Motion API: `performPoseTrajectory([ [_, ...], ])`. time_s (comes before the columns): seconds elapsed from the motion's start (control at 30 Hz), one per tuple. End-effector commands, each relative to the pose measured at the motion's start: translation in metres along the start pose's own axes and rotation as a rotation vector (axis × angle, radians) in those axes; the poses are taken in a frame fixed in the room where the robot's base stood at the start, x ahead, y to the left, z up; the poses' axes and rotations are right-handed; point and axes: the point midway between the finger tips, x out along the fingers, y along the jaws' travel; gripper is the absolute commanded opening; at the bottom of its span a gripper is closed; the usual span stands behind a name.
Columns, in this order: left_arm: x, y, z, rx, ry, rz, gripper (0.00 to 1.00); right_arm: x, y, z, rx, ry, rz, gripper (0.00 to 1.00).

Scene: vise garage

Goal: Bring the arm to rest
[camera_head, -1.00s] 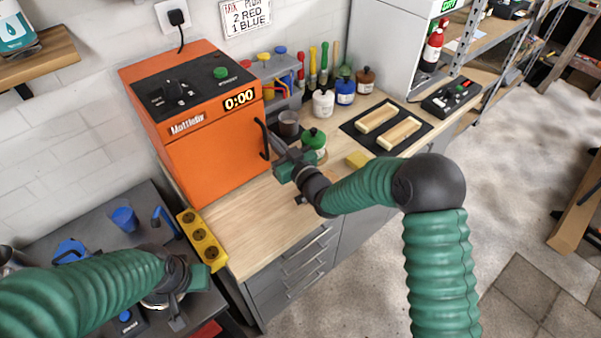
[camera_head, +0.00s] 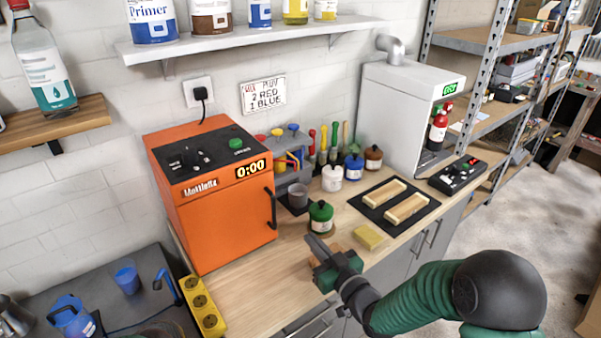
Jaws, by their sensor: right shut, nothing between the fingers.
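My right arm comes in from the lower right with a green ribbed sleeve. Its gripper (camera_head: 318,247) is shut and empty, above the wooden workbench (camera_head: 240,285) near its front edge. It is in front of the green-lidded jar (camera_head: 320,217) and left of the yellow sponge-like block (camera_head: 370,236). My left arm and gripper are outside the view.
An orange machine (camera_head: 222,215) reading 0:00, its door closed, stands left on the bench. A dark mat (camera_head: 432,206) holds two wooden blocks. A yellow socket strip (camera_head: 205,308) lies by the bench's left edge.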

Motion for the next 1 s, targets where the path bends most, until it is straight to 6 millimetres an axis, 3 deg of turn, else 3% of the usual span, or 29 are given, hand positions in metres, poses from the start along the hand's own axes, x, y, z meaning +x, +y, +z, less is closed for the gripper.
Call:
performPoseTrajectory([
  [0.07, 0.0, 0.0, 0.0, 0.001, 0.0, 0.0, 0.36, -0.004, 0.004, 0.007, -0.011, -0.065, 0.019, 0.0],
  [0.17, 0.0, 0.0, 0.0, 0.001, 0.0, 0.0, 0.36, -0.024, 0.017, 0.031, -0.03, -0.269, 0.086, 0.0],
  [0.27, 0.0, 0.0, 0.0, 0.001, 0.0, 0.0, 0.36, -0.078, 0.035, 0.063, -0.009, -0.565, 0.199, 0.0],
  [0.37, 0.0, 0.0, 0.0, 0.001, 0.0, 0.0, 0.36, -0.153, 0.039, 0.088, 0.073, -0.854, 0.308, 0.0],
  [0.4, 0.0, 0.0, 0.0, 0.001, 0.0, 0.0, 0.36, -0.183, 0.035, 0.095, 0.118, -0.955, 0.341, 0.0],
  [0.5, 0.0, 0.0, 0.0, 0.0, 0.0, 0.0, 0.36, -0.244, 0.018, 0.104, 0.228, -1.15, 0.391, 0.0],
  [0.6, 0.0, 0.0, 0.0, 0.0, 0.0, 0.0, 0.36, -0.279, 0.003, 0.107, 0.303, -1.259, 0.408, 0.0],
  [0.7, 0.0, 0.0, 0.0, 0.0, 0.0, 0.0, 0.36, -0.291, -0.004, 0.108, 0.329, -1.299, 0.41, 0.0],
  [1.0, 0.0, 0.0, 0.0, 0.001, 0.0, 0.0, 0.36, -0.291, -0.004, 0.108, 0.328, -1.3, 0.41, 0.0],
])
